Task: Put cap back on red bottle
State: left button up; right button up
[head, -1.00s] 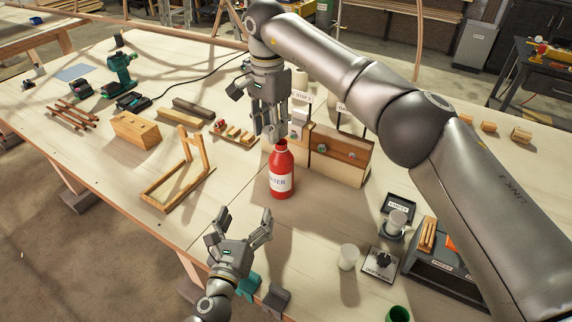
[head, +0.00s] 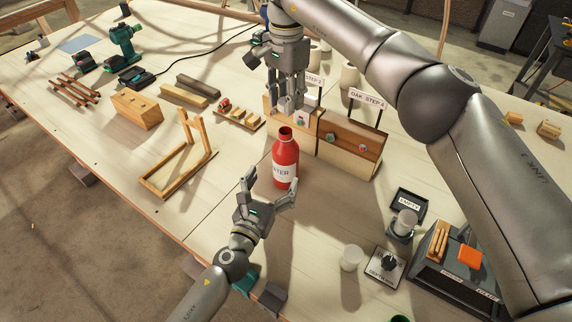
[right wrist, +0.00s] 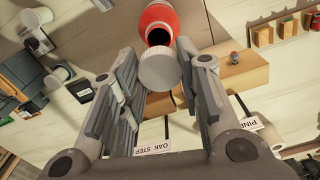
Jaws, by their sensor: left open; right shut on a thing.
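The red bottle (head: 284,158) stands upright on the bench with its dark mouth uncovered; a white label is on its front. It also shows at the top of the right wrist view (right wrist: 158,20). A round white cap (right wrist: 160,70) is between the fingertips of my right gripper (right wrist: 160,82), close to the bottle's mouth in that view. In the head view my right gripper (head: 287,104) is above the bottle, pointing down; the cap is not clear there. My left gripper (head: 270,184) is open and empty at the lower left of the bottle, its fingers near the bottle's lower part.
Wooden blocks with an oak step sign (head: 350,145) stand close behind the bottle. A wooden frame (head: 180,160) is to the left. A white cup (head: 350,257), a dial plate (head: 386,266) and a dark box (head: 455,265) are at the lower right. Bare bench lies between.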

aim_at(286, 156)
pick_arm(q)
jog(key=x, duration=0.9)
pick_arm(e)
jog(key=shift+s+a, duration=0.1)
pick_arm(q)
jog(key=c, duration=1.5)
jog(key=shift+c, duration=0.2)
pick_arm(e)
jog(key=shift+f, duration=2.45)
jog(key=shift+f, duration=0.85)
jog(key=shift+f, duration=0.55)
